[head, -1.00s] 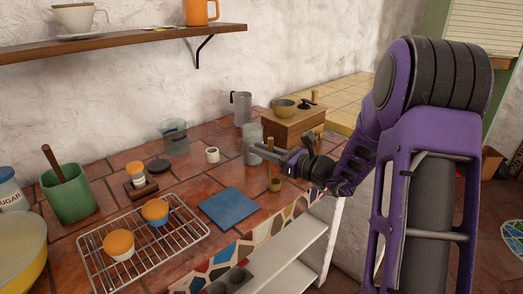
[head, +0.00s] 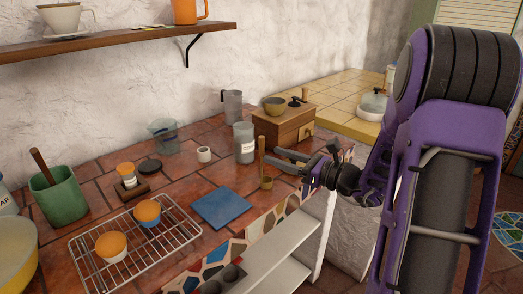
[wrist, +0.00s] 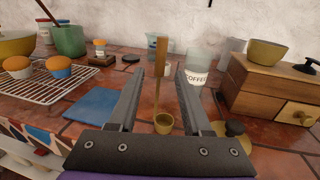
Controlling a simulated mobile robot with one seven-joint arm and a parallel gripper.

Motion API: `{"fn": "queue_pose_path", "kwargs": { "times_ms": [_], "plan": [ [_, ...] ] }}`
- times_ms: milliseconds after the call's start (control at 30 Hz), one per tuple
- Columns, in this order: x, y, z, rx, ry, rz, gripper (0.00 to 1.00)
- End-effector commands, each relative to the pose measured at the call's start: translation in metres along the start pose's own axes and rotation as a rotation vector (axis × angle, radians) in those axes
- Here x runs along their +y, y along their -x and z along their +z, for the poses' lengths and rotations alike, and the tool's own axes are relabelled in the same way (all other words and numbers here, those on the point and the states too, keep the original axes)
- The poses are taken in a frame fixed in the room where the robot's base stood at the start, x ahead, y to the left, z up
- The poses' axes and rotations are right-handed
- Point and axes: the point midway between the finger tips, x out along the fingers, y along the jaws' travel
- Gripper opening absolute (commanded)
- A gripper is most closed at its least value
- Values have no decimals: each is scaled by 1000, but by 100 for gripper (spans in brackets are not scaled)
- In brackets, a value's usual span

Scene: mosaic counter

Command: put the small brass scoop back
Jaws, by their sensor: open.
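The small brass scoop (head: 266,183) stands upright on the tiled counter near its front edge, cup down, with its long wooden handle pointing up. It lies to the right of the blue square tile. In the wrist view the scoop (wrist: 163,123) shows in the gap between the fingers, with space on both sides of its handle. My gripper (head: 272,158) is open and empty, its fingertips close to the handle from the right. I cannot tell whether the handle lies between the fingertips or just beyond them. A glass coffee jar (head: 244,145) stands behind the scoop.
A wooden grinder box (head: 284,128) with a brass bowl stands behind my gripper. A metal jug (head: 232,105), a small white pot (head: 204,154) and the blue tile (head: 221,207) stand nearby. A cooling rack (head: 135,245) with two muffins is at left.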

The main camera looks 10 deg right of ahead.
Motion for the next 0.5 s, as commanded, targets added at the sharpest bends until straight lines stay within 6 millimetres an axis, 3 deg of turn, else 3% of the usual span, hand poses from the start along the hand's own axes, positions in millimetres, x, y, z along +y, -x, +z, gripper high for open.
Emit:
{"fn": "queue_pose_path", "kwargs": {
  "times_ms": [200,500],
  "plan": [
    [0,31,0,0,1,-1,49],
    [1,38,0,0,1,1,49]
  ]
}}
